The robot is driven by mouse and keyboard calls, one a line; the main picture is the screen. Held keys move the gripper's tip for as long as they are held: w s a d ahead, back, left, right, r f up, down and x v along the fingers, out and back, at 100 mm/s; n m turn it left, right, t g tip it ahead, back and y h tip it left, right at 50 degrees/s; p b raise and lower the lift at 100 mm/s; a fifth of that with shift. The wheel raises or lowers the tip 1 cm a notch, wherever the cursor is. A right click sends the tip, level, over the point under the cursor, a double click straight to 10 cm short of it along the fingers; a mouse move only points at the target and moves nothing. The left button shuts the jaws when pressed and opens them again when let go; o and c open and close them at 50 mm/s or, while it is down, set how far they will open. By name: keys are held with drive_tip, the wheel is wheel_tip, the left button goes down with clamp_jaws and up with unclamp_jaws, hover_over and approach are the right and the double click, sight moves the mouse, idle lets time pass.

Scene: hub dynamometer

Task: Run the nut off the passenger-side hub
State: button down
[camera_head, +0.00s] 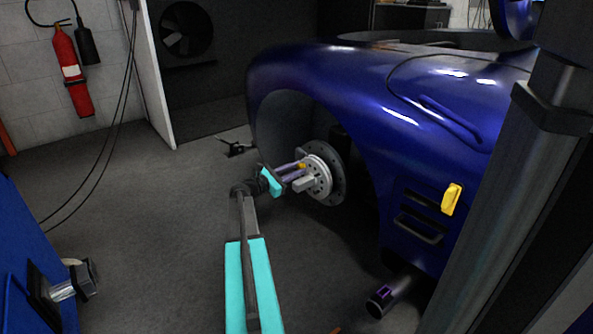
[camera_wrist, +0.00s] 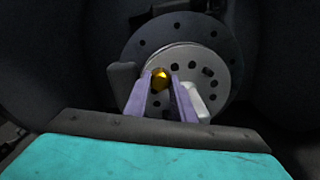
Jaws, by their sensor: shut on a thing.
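The hub (camera_head: 321,172) is a pale round flange in front of a dark drilled brake disc, inside the blue car's wheel arch. It also shows in the wrist view (camera_wrist: 213,61), with several dark holes. A gold nut (camera_wrist: 159,78) sits at the hub's face, and it shows small in the head view (camera_head: 302,166). My gripper (camera_wrist: 160,82) has its two purple fingers on either side of the nut, shut on it. In the head view my gripper (camera_head: 300,170) reaches the hub from the left. Whatever the nut sits on is hidden behind it.
The blue car body (camera_head: 340,85) arches closely over the hub. A yellow object (camera_head: 451,198) is on its side vent. An exhaust pipe (camera_head: 390,295) lies low at right. A blue cabinet (camera_head: 30,265) with a large bolt-like fitting (camera_head: 75,285) stands at left. Floor between is clear.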

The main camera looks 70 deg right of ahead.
drive_tip(key=shift+s+a, duration=0.1)
drive_tip(key=shift+s, duration=0.1)
drive_tip(key=shift+r+n+p, duration=0.1)
drive_tip(key=shift+n+p, duration=0.2)
drive_tip(key=shift+p, duration=0.35)
drive_tip(key=n+p, duration=0.2)
drive_tip(key=shift+p, duration=0.4)
drive_tip(key=shift+n+p, duration=0.3)
drive_tip(key=shift+n, duration=0.1)
drive_tip(key=shift+a+f, duration=0.15)
drive_tip(key=shift+f, duration=0.1)
drive_tip(key=shift+a, duration=0.1)
drive_tip(key=shift+b+v, duration=0.8)
drive_tip(key=shift+v, duration=2)
drive_tip(key=shift+w+r, duration=0.2)
